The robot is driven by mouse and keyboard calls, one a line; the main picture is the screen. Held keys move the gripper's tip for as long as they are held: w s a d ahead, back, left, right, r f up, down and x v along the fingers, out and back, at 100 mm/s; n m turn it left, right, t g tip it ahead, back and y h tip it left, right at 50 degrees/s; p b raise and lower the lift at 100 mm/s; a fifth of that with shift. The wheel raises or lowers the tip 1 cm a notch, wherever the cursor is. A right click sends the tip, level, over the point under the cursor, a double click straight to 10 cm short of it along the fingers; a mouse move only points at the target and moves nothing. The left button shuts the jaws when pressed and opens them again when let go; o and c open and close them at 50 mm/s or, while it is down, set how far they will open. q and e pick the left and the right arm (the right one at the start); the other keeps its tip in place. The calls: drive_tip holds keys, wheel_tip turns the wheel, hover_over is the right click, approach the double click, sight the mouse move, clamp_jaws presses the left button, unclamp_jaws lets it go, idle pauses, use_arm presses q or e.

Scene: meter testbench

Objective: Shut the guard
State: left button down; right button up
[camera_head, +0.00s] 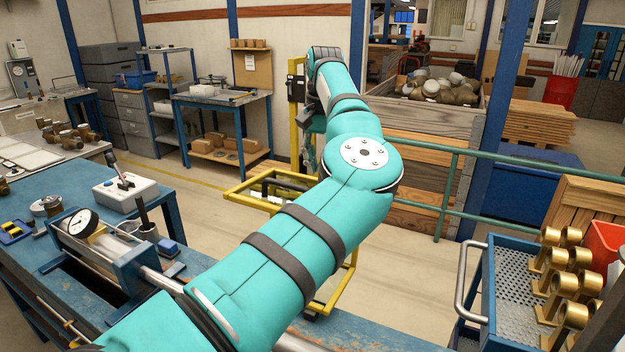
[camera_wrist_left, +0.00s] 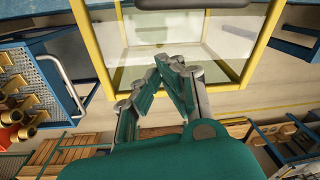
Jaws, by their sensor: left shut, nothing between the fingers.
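The guard is a yellow frame with a clear panel, seen beyond the bench in the head view (camera_head: 246,183). My left arm covers part of it, and another yellow length shows below the arm. In the left wrist view the frame (camera_wrist_left: 91,50) spans the upper middle, with the clear panel inside it. My left gripper (camera_wrist_left: 169,66) is shut and empty, its fingertips close together in front of the frame. I cannot tell whether they touch it. In the head view the gripper is mostly hidden behind my arm. My right gripper is not in view.
A blue bench (camera_head: 60,190) with a dial gauge (camera_head: 82,223) and a control box (camera_head: 125,190) is at the left. A blue cart (camera_head: 515,295) with brass fittings stands at the right. A green rail (camera_head: 530,165) runs behind it. Open floor (camera_head: 420,270) lies between.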

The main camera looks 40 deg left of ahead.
use_arm(q)
wheel_tip(320, 180, down, 4)
drive_tip(key=shift+a+r+p, duration=0.1)
drive_tip(key=shift+p, duration=0.3)
drive_tip(key=shift+s+d+r+p, duration=0.35)
drive_tip(key=shift+s+d, duration=0.2)
drive_tip(key=shift+s, duration=0.3)
drive_tip(key=shift+s+d+r+p, duration=0.25)
drive_tip(key=shift+s+d, duration=0.25)
drive_tip(key=shift+s, duration=0.3)
drive_tip(key=shift+f, duration=0.1)
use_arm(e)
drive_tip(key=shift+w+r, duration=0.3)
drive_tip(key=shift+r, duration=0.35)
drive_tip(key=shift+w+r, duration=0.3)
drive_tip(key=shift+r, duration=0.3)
use_arm(q)
drive_tip(key=shift+a, duration=0.15)
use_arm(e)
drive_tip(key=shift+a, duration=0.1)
